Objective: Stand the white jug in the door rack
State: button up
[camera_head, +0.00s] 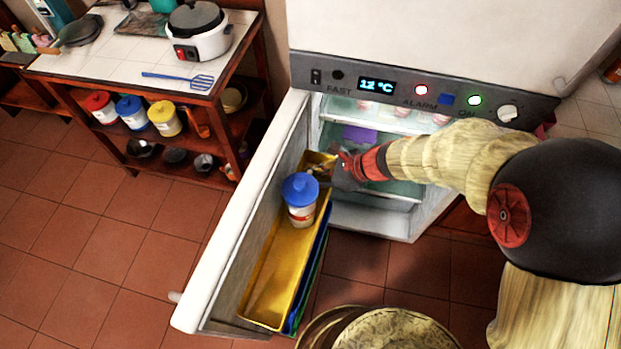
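A white jug-like container with a blue lid (301,199) stands roughly upright at the yellow door rack (273,283), towards its inner end. Its base is partly hidden, so I cannot tell exactly how it rests. It is the only white container I see at the rack. My gripper (322,169) is just beyond and to the right of the blue lid, over the rack's far end. Its dark fingers are small and partly hidden, and I cannot tell whether they are apart, hold anything or touch the container.
The fridge door (236,225) is wide open to the left. The fridge interior (375,215) has shelves behind my arm. The near part of the rack is empty. A wooden trolley (180,97) with lidded jars stands at upper left. A round patterned object (395,330) is at the bottom.

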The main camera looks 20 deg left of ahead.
jog(key=shift+o, duration=1.3)
jog(key=shift+r, duration=0.1)
jog(key=shift+r, duration=0.25)
jog(key=p+v, duration=0.4)
jog(key=v, duration=0.7)
jog(key=shift+d+r, duration=0.2)
jog(key=shift+d, duration=0.15)
